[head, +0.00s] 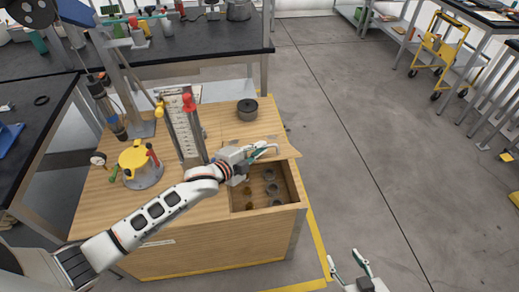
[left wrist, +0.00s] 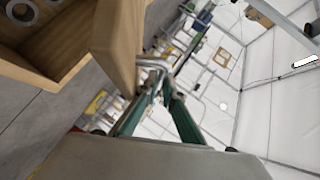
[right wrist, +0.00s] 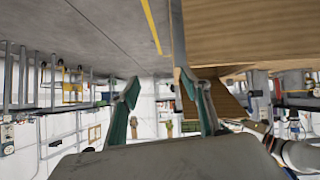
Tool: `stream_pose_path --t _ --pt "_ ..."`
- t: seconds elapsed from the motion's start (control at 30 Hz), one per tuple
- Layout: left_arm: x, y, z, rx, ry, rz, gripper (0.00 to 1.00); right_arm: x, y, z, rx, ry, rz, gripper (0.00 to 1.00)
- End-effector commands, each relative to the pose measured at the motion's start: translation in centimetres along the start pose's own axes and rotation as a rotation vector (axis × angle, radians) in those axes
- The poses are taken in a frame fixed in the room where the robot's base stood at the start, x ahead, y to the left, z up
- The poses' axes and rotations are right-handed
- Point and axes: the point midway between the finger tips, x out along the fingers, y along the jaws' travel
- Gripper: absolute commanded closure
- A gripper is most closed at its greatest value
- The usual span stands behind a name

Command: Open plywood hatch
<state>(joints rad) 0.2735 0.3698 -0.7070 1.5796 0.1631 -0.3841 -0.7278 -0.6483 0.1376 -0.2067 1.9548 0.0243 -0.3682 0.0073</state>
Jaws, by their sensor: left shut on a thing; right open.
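The plywood hatch (head: 287,148) is raised and tilted over an open compartment (head: 290,198) in the wooden cabinet's top. Several round metal parts lie inside the compartment. My left gripper (head: 264,151) is at the hatch and shut on its metal handle. In the left wrist view the hatch's board (left wrist: 118,42) stands beside the fingers, and the bent handle (left wrist: 154,64) is between the fingertips. My left forearm hides part of the cabinet top. My right gripper (head: 350,268) is open and empty, low in front of the cabinet; its parted fingers show in the right wrist view (right wrist: 160,84).
On the cabinet top stand a dark round weight (head: 247,109), an upright plate stand with a red knob (head: 187,125) and a yellow-topped device (head: 137,160). Dark benches stand left and behind. The floor (head: 380,150) to the right is clear.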

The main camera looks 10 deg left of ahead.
Motion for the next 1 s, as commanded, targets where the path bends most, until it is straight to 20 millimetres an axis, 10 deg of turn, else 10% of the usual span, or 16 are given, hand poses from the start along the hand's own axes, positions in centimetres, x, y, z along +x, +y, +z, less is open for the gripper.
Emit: stream_pose_path --t 0.37,0.57,1.0 --pt "0.1 -2.1 0.1 0.007 0.004 -0.035 1.0 0.0 0.3 0.6 0.001 -0.011 0.006 0.53" --pt "0.1 -2.1 0.0 0.007 0.005 -0.035 1.0 0.6 -0.5 -0.5 -0.072 -0.001 -0.007 1.0" --pt "0.1 -2.2 -0.1 0.006 0.006 -0.036 1.0 6.0 -6.2 -10.3 -1.033 0.094 -0.047 1.0"
